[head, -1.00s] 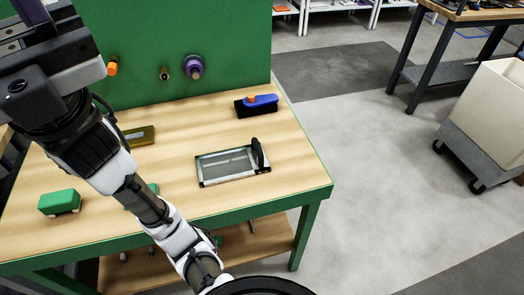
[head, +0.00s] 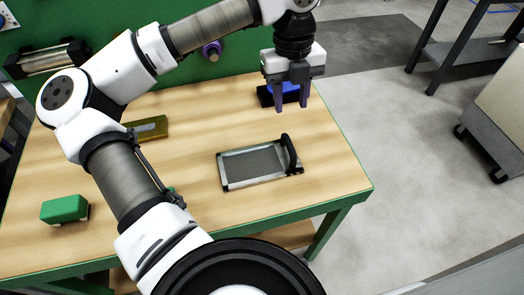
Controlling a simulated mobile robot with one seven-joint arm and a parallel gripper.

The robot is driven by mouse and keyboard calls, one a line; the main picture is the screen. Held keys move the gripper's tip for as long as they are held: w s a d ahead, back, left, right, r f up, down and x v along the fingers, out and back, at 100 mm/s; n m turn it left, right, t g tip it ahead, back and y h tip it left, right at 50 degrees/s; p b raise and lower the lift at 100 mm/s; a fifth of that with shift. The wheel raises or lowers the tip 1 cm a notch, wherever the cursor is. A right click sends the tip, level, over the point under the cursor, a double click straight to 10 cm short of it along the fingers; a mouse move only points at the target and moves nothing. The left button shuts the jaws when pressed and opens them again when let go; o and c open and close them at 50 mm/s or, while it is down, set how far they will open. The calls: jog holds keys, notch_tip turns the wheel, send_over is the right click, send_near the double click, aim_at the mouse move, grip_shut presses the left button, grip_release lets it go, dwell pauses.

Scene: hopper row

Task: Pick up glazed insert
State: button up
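The glazed insert (head: 253,163) looks like a flat, grey-paned panel in a light metal frame. It lies flat on the wooden tabletop, with a black upright handle (head: 289,154) at its right end. My gripper (head: 291,106) points down behind the insert, toward the back right of the table. Its two purple fingers are apart, with nothing seen between them. It is clear of the insert. Its exact height above the table is hard to tell.
A blue-topped black brush (head: 266,97) lies behind my gripper, partly hidden by it. A green block (head: 65,208) and a brass-coloured box (head: 152,128) are on the left of the table (head: 330,165). A green panel with a purple knob (head: 213,50) stands at the back.

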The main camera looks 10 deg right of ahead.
aim_at(289, 142)
jog(key=f, duration=0.2)
jog(key=f+p, duration=0.1)
jog(key=f, duration=0.2)
jog(key=s+f, duration=0.1)
jog(key=f, duration=0.2)
jog(key=shift+a, duration=0.1)
jog(key=shift+s+f+p, duration=0.2)
jog(key=shift+f+p, duration=0.4)
jog(key=shift+f, duration=0.8)
jog(key=shift+s+f+p, duration=0.2)
jog(key=shift+f+p, duration=0.4)
jog(key=shift+f, duration=0.8)
grip_shut()
